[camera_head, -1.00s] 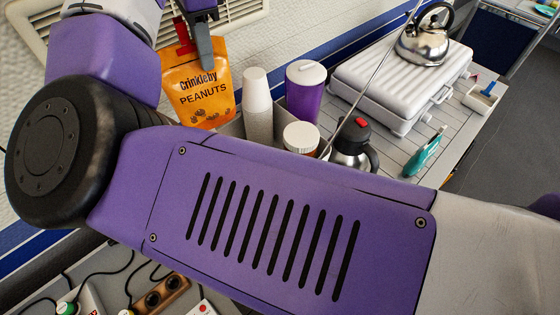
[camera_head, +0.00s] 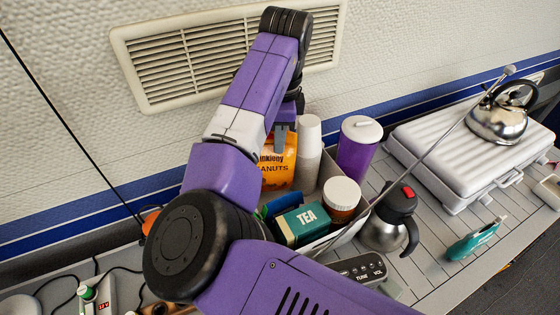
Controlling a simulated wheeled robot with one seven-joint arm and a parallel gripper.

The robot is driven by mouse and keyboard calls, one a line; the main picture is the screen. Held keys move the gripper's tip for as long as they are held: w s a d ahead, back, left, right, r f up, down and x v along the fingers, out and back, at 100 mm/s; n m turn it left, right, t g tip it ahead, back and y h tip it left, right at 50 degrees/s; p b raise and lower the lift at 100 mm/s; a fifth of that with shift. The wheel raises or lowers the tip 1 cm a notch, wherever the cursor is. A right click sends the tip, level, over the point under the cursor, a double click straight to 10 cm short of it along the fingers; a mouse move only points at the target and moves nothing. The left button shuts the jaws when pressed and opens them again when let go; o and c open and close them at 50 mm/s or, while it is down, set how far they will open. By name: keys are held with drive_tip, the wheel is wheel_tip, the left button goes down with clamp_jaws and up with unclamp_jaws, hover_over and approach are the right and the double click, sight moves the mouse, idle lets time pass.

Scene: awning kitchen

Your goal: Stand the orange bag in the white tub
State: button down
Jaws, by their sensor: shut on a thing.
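The orange peanut bag (camera_head: 279,165) is upright at the back left of the white tub (camera_head: 347,237), beside the stacked white cups. My gripper (camera_head: 284,136) is shut on its top edge from above. My arm hides part of the bag's left side and its lettering. The bag's lower edge is behind the tub's other contents, so I cannot tell whether it touches the floor of the tub.
The tub also holds white cups (camera_head: 308,150), a green tea box (camera_head: 302,224) and a white-lidded jar (camera_head: 341,198). A purple canister (camera_head: 357,150) stands behind it. A steel flask (camera_head: 391,218) and a thin rod (camera_head: 425,160) are close on the right. A wall vent (camera_head: 200,62) is behind.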

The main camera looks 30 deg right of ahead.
sight(279, 162)
drive_tip(key=shift+f+p, duration=0.5)
drive_tip(key=shift+f, duration=3.45)
drive_tip(key=c, duration=1.4)
unclamp_jaws()
drive_tip(key=shift+f, duration=0.1)
drive_tip(key=shift+c, duration=0.2)
drive_tip(key=r, duration=0.4)
drive_tip(key=r+b, duration=0.1)
drive_tip(key=r, duration=0.3)
drive_tip(key=r+b, duration=0.1)
drive_tip(key=r, duration=0.3)
drive_tip(key=shift+s+d+r, duration=0.1)
drive_tip(key=shift+s+d, duration=0.05)
drive_tip(key=shift+s, duration=0.25)
